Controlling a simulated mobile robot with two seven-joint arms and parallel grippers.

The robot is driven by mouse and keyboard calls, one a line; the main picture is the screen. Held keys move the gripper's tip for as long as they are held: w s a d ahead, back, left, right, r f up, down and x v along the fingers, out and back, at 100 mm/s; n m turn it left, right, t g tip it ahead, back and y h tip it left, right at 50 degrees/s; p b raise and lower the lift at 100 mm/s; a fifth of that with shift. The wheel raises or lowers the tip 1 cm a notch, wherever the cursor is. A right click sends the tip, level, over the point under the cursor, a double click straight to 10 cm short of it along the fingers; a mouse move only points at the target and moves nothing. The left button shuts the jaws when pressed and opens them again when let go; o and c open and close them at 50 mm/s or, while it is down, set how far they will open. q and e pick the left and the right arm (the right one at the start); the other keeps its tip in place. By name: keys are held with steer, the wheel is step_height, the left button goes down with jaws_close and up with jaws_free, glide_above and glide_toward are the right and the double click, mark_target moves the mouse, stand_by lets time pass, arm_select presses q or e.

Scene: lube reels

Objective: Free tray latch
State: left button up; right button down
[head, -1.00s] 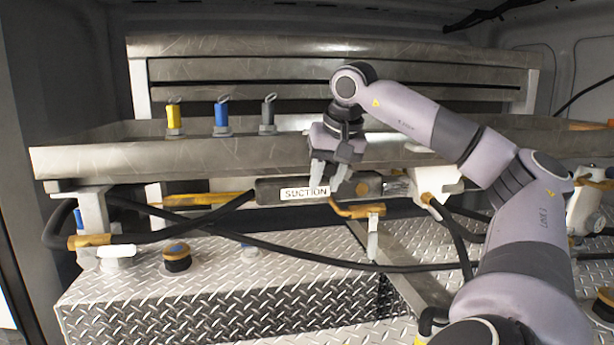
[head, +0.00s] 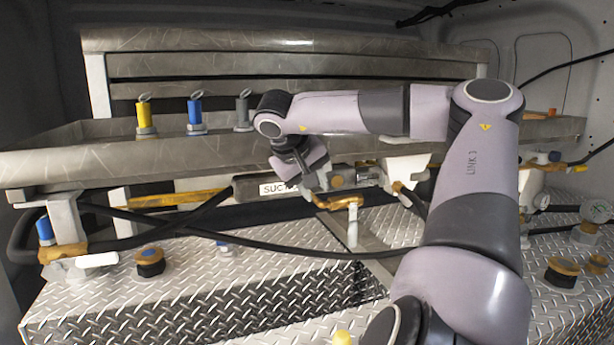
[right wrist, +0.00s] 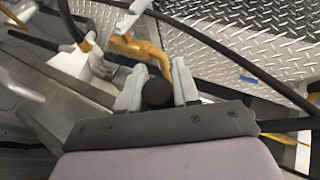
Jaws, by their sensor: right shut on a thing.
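The long metal tray (head: 90,157) runs across the head view, its front lip facing me. My right gripper (head: 313,183) is at the tray's front lip, beside the dark block with the "SUCTION" label (head: 273,189). In the right wrist view the two grey fingers of my right gripper (right wrist: 157,80) are closed on the sides of a round black knob (right wrist: 156,94). This knob may be the tray latch; its mount is hidden behind the fingers and palm. My left gripper is not in view.
Yellow (head: 144,115), blue (head: 195,114) and grey (head: 243,112) tagged fittings stand on the tray. Below hang black hoses (head: 300,250) and an orange-brown pipe fitting (head: 343,202) close to my gripper. A diamond-plate box (head: 200,285) lies beneath.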

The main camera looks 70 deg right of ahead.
steer(key=shift+s+d+f+g+h+p, duration=0.1)
steer(key=shift+f+g+h+p, duration=0.1)
steer(key=shift+g+h+p, duration=0.25)
stand_by(0.4)
steer(key=c, duration=0.9)
jaws_free()
steer(key=shift+f, duration=0.1)
steer(key=v, duration=0.7)
steer(key=shift+f, duration=0.1)
